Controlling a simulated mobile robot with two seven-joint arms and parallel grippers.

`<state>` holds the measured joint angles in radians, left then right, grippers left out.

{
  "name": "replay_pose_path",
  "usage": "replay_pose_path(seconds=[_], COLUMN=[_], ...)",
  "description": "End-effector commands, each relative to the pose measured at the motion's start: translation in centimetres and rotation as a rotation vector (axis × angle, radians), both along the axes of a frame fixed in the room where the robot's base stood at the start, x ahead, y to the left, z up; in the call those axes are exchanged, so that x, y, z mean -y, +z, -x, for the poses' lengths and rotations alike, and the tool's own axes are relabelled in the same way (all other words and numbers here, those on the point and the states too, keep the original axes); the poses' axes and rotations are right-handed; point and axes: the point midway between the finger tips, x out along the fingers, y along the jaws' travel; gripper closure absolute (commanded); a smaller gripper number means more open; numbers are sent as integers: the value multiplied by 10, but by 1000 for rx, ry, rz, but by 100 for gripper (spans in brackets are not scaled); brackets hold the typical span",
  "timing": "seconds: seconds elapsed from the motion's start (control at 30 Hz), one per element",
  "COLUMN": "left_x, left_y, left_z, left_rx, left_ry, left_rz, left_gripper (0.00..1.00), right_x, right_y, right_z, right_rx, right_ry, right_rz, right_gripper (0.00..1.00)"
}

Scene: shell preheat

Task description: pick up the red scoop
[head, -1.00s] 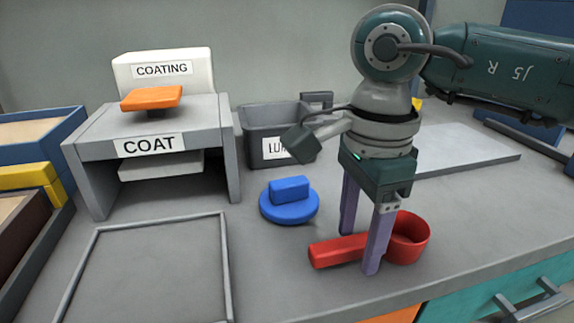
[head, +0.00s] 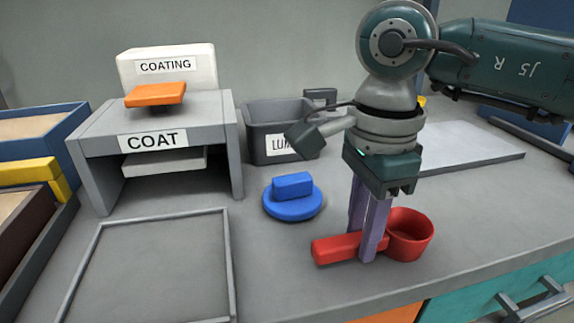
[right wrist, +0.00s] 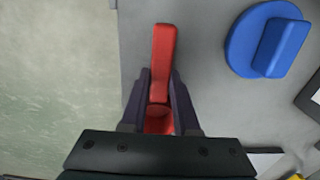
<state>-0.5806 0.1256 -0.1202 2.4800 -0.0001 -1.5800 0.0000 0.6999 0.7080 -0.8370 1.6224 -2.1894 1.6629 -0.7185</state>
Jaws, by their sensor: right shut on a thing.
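The red scoop (head: 410,236) lies on the grey counter, its cup to the right and its handle pointing left. It also shows in the right wrist view (right wrist: 163,62), with its handle running up between the fingers. My right gripper (head: 366,258) points down over the scoop. Its two purple fingers are closed on the handle near the cup, one on each side. The fingers and palm hide part of the scoop. My left gripper is in neither view.
A blue round lid with a block grip (head: 292,205) sits left of the scoop. A dark grey bin (head: 270,155) stands behind it. A grey frame (head: 229,262) lies front left, before the COAT stand (head: 88,170). The counter's front edge is close to the scoop.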

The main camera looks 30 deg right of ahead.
Motion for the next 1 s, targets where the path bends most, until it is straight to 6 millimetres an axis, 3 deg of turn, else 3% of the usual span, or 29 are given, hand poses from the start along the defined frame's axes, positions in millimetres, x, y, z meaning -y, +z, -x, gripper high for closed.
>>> replay_pose_path(seconds=[0.17, 0.37, 0.47, 0.8, 1.0], left_x=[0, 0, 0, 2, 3], left_y=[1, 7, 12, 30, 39], left_z=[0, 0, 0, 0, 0], left_rx=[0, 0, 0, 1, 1], left_ry=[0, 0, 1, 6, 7], left_rz=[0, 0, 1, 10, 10], left_gripper=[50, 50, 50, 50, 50], right_x=[0, 0, 0, 0, 0], right_y=[4, 28, 51, 152, 190], right_z=[0, -1, -2, -1, -1], right_rx=[1, 4, 6, 7, 4], right_ry=[0, 1, 1, 1, 0], right_rz=[0, 1, 0, 0, 1], right_gripper=[100, 100, 100, 100, 100])
